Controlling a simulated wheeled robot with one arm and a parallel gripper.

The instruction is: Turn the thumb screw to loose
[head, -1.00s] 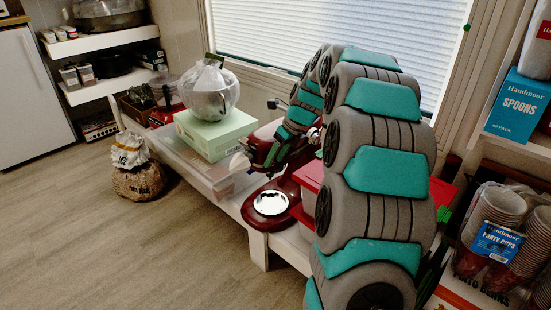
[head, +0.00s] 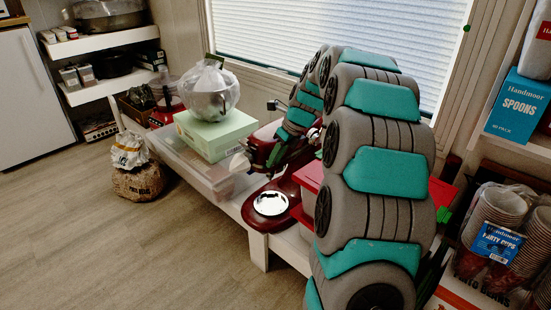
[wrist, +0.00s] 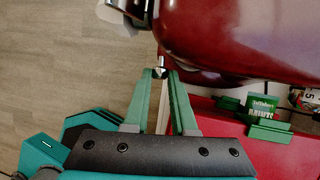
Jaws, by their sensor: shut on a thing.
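A dark red stand mixer (head: 268,137) stands on the low white bench, partly hidden by my arm. Its glossy red body (wrist: 235,35) fills the upper right of the wrist view. The thumb screw (wrist: 161,66) is a small silver piece beside the red body. My gripper (wrist: 163,74) has its two green fingers tapering together at the thumb screw, shut on it at the tips. I cannot tell from the frames how far the screw is turned.
A pale green box (head: 213,133) with a bagged metal bowl (head: 210,94) on it stands left of the mixer. A red container (wrist: 240,140) lies below and right of my gripper. Paper cups (head: 495,222) stand at the right.

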